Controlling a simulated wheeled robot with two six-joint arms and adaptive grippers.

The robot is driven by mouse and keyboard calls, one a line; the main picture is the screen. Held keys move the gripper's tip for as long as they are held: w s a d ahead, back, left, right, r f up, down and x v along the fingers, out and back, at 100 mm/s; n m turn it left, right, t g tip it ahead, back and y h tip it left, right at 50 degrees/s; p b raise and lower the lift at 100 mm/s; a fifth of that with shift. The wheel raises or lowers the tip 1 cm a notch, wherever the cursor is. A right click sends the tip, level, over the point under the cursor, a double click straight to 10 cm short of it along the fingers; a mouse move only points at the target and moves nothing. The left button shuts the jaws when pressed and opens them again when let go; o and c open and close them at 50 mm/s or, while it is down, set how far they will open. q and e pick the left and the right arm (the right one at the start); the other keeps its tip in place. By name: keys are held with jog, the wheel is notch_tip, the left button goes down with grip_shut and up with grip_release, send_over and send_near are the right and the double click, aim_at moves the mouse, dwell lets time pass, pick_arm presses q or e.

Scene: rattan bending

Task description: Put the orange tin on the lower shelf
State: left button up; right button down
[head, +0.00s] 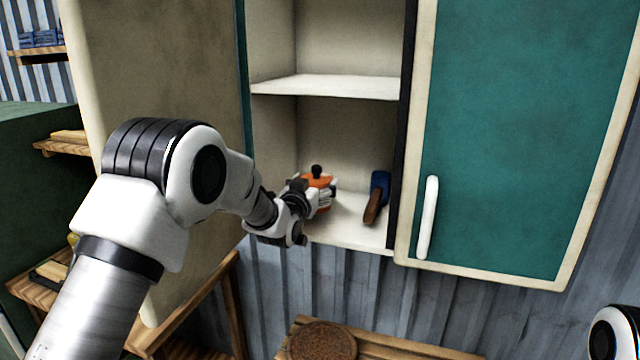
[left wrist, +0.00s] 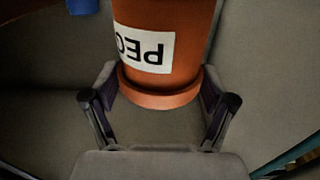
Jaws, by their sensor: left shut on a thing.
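The orange tin (head: 319,181) is inside the open cabinet, at the lower shelf (head: 350,229). My left gripper (head: 318,196) reaches in from the left and is shut on the tin. In the left wrist view the orange tin (left wrist: 165,45) carries a white label with dark letters, and the fingers of my left gripper (left wrist: 158,108) stand on both sides of its rim. I cannot tell whether the tin touches the shelf. My right gripper is not in view.
The upper shelf (head: 330,87) is bare where visible. A teal door (head: 520,140) with a white handle covers the right side. A round brown item (head: 321,343) sits below on a wooden surface.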

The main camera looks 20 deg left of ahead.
pick_arm(q)
jog(key=f, duration=0.1)
jog(key=w+f+p, duration=0.1)
jog(key=f+p, duration=0.1)
jog(key=shift+w+d+f, duration=0.2)
jog(key=shift+d+f, duration=0.05)
jog(key=shift+s+a+f, duration=0.1)
jog(key=shift+f, duration=0.1)
jog(key=o, duration=0.9)
jog(key=shift+f, duration=0.1)
jog(key=shift+o, duration=1.3)
